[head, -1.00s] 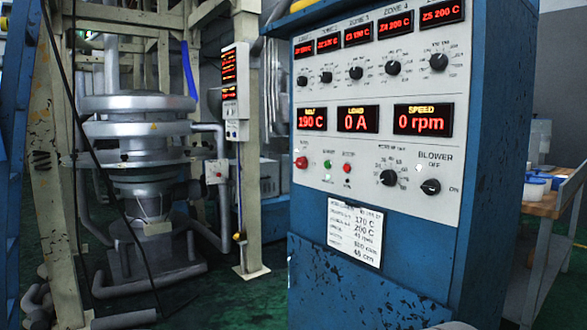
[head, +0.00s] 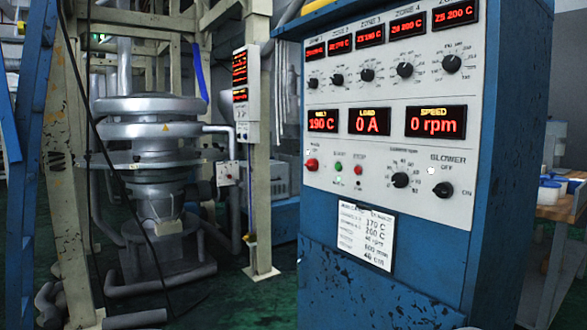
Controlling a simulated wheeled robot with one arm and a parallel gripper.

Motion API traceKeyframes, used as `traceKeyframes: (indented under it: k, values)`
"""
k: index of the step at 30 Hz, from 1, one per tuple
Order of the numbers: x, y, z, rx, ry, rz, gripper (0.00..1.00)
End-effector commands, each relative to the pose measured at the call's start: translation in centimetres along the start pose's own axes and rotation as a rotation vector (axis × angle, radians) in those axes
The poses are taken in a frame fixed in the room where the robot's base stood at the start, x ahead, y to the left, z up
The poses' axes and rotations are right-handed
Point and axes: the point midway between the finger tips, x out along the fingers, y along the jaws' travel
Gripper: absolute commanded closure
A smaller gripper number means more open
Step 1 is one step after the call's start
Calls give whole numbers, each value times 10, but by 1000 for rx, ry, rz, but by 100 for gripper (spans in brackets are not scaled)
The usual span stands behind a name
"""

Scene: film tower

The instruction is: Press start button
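The start button is a small green button (head: 338,168) low on the left of the grey control panel (head: 390,148), under a small label that seems to read START. A small red button (head: 358,171) sits just right of it, and a larger red knob or button (head: 312,164) sits to its left. The displays show MELT 190 C, LOAD 0 A and SPEED 0 rpm.
The panel is on a tall blue cabinet (head: 420,268) with a paper sheet (head: 366,236) below the buttons. A metal tower machine (head: 150,150) and a beige post (head: 258,200) stand left. A wooden table (head: 560,205) with tubs is right. Green floor shows between machine and cabinet.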

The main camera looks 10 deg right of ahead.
Motion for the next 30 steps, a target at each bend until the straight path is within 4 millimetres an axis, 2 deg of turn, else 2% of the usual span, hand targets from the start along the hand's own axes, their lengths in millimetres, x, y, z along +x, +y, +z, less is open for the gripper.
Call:
traceKeyframes:
  k: [2,9,30]
  values:
    - [0,0,0,0,0,0,72]
    - [0,0,0,0,0,0,99]
    - [0,0,0,0,0,0,100]
